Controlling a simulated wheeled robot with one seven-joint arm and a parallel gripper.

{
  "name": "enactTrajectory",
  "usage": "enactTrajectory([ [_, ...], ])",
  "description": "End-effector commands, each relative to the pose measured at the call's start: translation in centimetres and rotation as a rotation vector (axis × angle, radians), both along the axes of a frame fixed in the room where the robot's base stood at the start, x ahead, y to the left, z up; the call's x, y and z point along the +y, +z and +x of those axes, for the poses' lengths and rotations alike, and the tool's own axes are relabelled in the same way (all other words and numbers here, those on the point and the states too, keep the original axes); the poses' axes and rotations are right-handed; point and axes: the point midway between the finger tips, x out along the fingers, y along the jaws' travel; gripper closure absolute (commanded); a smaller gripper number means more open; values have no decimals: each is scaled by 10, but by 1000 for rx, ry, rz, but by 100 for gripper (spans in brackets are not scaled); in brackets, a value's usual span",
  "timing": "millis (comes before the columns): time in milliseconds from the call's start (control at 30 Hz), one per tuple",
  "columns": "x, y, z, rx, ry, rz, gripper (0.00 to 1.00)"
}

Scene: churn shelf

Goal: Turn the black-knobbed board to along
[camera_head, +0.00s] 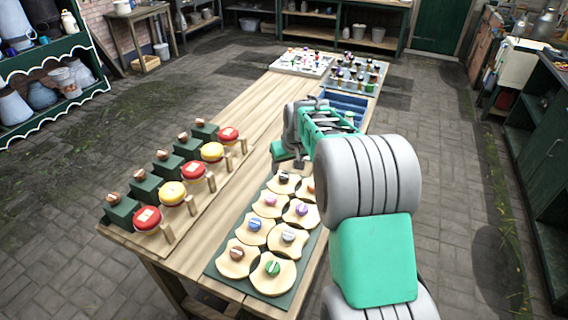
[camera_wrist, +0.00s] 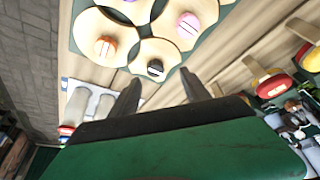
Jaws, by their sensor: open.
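The black-knobbed board (camera_head: 277,187) is a pale round wooden board with scooped sides. It lies at the far left end of the green mat (camera_head: 217,265). In the wrist view its black knob (camera_wrist: 155,68) has a white line on top and shows just ahead of the fingertips, roughly between them. My gripper (camera_head: 299,165) is open and empty, just beyond and above this board. In the wrist view the two dark fingers (camera_wrist: 163,79) stand apart; I cannot tell whether they touch the knob.
An orange-knobbed board (camera_wrist: 105,47) and a pink-knobbed board (camera_wrist: 188,25) lie close beside it. Several more knobbed boards fill the mat. A rack with red and yellow round pieces (camera_head: 193,171) runs along the left. A blue crate (camera_head: 345,103) and trays of small items stand beyond.

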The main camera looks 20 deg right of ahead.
Motion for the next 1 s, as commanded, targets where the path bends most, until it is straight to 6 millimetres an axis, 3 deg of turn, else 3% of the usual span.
enactTrajectory([
  [100, -14, -8, 17, -10, 0, -1, 45],
  [567, -14, -74, 45, -13, 2, -1, 45],
  [867, -14, -79, 47, -15, 1, -2, 45],
  [1000, -14, -79, 47, -15, 1, -2, 56],
])
